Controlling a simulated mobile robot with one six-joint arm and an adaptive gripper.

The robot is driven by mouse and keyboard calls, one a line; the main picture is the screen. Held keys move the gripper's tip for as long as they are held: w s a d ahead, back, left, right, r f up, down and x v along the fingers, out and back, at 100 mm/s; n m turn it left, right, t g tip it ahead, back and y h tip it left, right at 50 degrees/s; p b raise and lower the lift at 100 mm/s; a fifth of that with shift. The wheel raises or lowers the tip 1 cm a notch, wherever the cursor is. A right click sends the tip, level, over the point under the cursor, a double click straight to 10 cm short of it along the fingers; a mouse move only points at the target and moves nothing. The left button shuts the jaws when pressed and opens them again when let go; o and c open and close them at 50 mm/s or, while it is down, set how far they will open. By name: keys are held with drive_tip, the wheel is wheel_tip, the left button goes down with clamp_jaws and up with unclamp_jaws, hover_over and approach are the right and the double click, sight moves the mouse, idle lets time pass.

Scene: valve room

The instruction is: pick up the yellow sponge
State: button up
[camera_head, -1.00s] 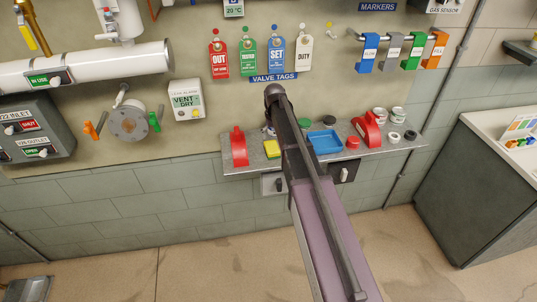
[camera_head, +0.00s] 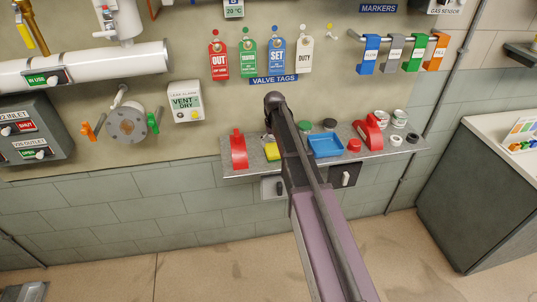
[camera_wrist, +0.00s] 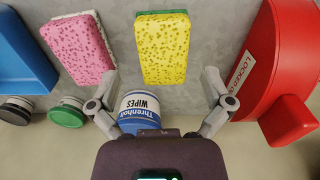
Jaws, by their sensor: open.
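The yellow sponge (camera_wrist: 163,48), with a green edge along its far side, lies on a grey shelf in the middle of the wrist view. My gripper (camera_wrist: 161,76) is open, its fingertips left and right of the sponge's near end with space on both sides. A wipes tub (camera_wrist: 140,108) sits between the fingers, nearer the palm. A pink sponge (camera_wrist: 80,48) lies close to the left finger. In the head view the yellow sponge (camera_head: 272,152) shows left of my arm, partly covered. My gripper is mostly hidden behind the arm there.
A red lockout box (camera_wrist: 280,65) stands right of the sponge in the wrist view. A blue tray (camera_wrist: 22,55) and jars with green (camera_wrist: 67,114) and black (camera_wrist: 15,112) lids lie to the left. The shelf (camera_head: 240,172) is narrow, against the wall.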

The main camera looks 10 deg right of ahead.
sight(273, 150)
drive_tip(key=shift+w+a+f+b, duration=0.1)
drive_tip(key=shift+f+b, duration=0.55)
drive_tip(key=shift+f, duration=0.1)
drive_tip(key=shift+w+a+f+b, duration=0.1)
drive_tip(key=shift+f+b, duration=0.5)
drive_tip(key=shift+f, duration=0.15)
drive_tip(key=shift+f+b, duration=0.85)
drive_tip(key=c, duration=0.7)
